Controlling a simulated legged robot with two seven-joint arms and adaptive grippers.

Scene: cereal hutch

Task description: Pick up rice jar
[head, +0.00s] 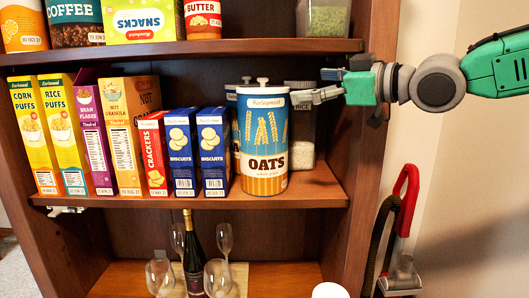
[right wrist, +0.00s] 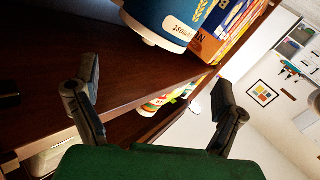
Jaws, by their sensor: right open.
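The rice jar (head: 303,153) is a clear jar of white grains with a label reading RICE, on the middle shelf in the head view. It stands right of and behind the blue oats canister (head: 263,140), which hides its left part. My right gripper (head: 326,84) is open, at the height of the jar's upper part and in front of it in the picture; contact cannot be told. In the right wrist view, its fingers (right wrist: 156,76) are spread with nothing held between them, and the oats canister (right wrist: 165,18) is at the top. I cannot make out the rice jar there. My left gripper is not in view.
Blue biscuit boxes (head: 214,150), a crackers box (head: 154,150) and several cereal boxes fill the shelf to the left. The upper shelf (head: 200,47) runs just above, and the hutch's side panel (head: 366,135) stands right. A bottle (head: 193,255) and glasses stand below.

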